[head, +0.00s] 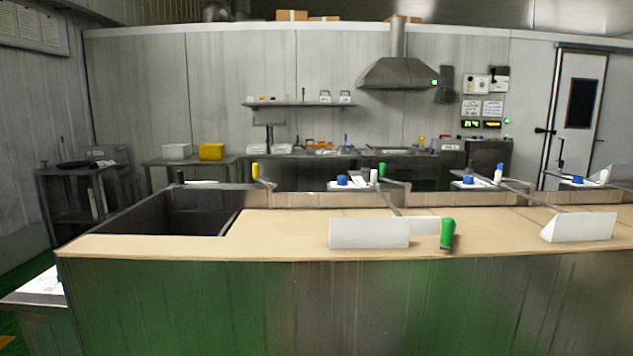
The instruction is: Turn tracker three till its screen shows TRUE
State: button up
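No label marks tracker three, and I cannot read TRUE anywhere. A wooden-topped counter (280,222) crosses the view. On it lie a white wedge-shaped block (368,233) and a second white wedge (580,228) at the right. A green upright handle (447,233) stands at the counter's front edge, right of the first wedge. A thin bar with a green handle (382,171) and one with a yellow handle (255,170) stand at the counter's back edge. Two small lit displays (481,124) hang on the far wall; their text is too small to read. My gripper is not in view.
A dark open recess (185,212) lies at the counter's left end. White plates with blue knobs (342,181) stand along its back. Beyond are benches, a shelf (303,104), a hood (399,72) and a door (577,105). The counter top left of the first wedge is clear.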

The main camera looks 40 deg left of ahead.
aim_at(342, 179)
jog(key=k, duration=0.15)
jog(key=u, duration=1)
